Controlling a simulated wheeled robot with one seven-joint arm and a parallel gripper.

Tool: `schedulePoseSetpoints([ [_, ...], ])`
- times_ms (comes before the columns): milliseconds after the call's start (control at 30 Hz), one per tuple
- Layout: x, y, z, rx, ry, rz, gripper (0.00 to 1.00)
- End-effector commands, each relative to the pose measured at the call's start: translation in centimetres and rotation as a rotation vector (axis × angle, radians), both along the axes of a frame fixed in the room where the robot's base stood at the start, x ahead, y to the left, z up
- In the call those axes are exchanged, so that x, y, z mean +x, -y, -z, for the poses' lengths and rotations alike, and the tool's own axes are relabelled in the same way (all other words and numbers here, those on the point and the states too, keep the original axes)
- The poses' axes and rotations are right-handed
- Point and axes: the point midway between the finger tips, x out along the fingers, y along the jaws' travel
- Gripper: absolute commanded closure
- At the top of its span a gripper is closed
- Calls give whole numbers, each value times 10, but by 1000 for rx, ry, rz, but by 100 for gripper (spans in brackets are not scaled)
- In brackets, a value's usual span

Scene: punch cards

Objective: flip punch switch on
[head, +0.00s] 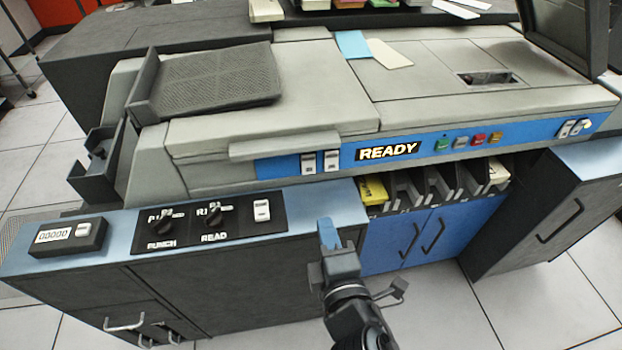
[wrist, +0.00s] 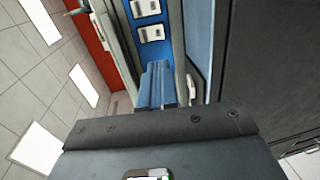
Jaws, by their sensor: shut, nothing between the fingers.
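A black control panel (head: 185,248) lies on the low cabinet's top, with a knob labelled PUNCH (head: 163,224), a knob labelled READ (head: 215,217) and a white rocker switch (head: 262,210). Two more white rockers, a left one (head: 308,163) and a right one (head: 331,160), sit on the blue strip left of the READY sign. Which rocker is the punch switch is not labelled. My gripper (head: 328,232) is shut and empty, right of the panel and apart from the switches. The wrist view shows its blue fingers (wrist: 157,85) together, below two white rockers (wrist: 150,33).
A counter box (head: 68,237) sits at the cabinet's left end. Above the panel, the machine's grey ledge (head: 285,147) juts out. Card bins (head: 440,183) and blue doors (head: 405,240) are to the right. Free room lies over the floor (head: 500,310) in front.

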Motion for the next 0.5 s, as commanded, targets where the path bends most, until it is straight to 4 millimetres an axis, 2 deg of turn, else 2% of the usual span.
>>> schedulePoseSetpoints([
  [133, 5, -1, 0, 1, 0, 0, 100],
  [233, 17, -5, 1, 1, 1, 0, 100],
  [500, 66, -19, 8, 2, 1, 0, 100],
])
